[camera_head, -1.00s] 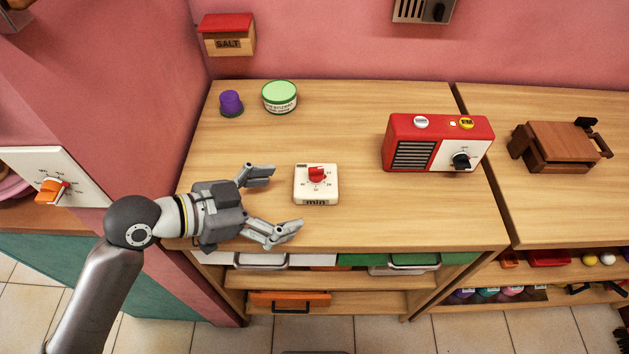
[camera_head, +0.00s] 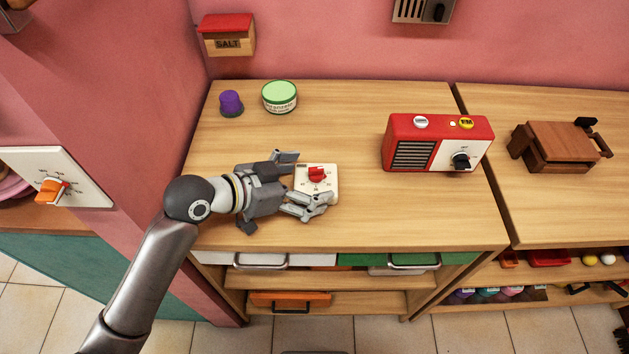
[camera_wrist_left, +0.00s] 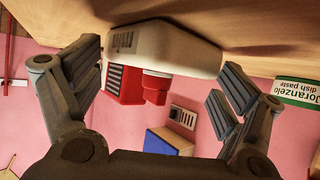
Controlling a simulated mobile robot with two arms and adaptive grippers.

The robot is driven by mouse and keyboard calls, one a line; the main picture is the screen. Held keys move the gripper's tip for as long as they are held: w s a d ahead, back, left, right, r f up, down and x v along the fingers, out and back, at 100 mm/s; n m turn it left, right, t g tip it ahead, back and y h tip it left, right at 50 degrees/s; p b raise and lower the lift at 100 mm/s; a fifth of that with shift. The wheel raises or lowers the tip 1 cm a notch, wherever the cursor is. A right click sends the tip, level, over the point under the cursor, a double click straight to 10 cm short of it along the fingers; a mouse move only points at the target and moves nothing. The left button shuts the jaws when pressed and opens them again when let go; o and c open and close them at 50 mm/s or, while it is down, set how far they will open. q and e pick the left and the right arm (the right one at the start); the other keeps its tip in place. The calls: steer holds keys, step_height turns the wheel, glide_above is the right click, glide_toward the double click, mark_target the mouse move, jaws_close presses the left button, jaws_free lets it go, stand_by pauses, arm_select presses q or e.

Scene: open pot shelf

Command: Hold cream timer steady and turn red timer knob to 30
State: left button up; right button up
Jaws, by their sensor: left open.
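The cream timer (camera_head: 328,187) stands on the wooden counter with its red knob (camera_head: 317,174) on top. In the left wrist view the timer body (camera_wrist_left: 170,45) fills the upper middle, with the red knob (camera_wrist_left: 157,86) below it. My left gripper (camera_head: 312,180) is open, with one finger at the timer's far side and one at its near side. In the left wrist view the fingers (camera_wrist_left: 157,60) lie to either side of the timer; I cannot tell whether they touch it. The near finger hides part of the timer's front in the head view. My right gripper is not in view.
A red radio (camera_head: 410,155) stands to the right on the counter (camera_head: 380,220). A green-lidded tub (camera_head: 280,97) and a purple cup (camera_head: 231,102) stand at the back left. The counter between timer and radio is clear.

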arm_select(q)
steer(key=shift+x, duration=0.8)
steer(key=c, duration=0.4)
steer(key=shift+c, duration=0.4)
steer(key=shift+s+a+f, duration=0.1)
steer(key=shift+f, duration=0.1)
steer(key=shift+c, duration=0.4)
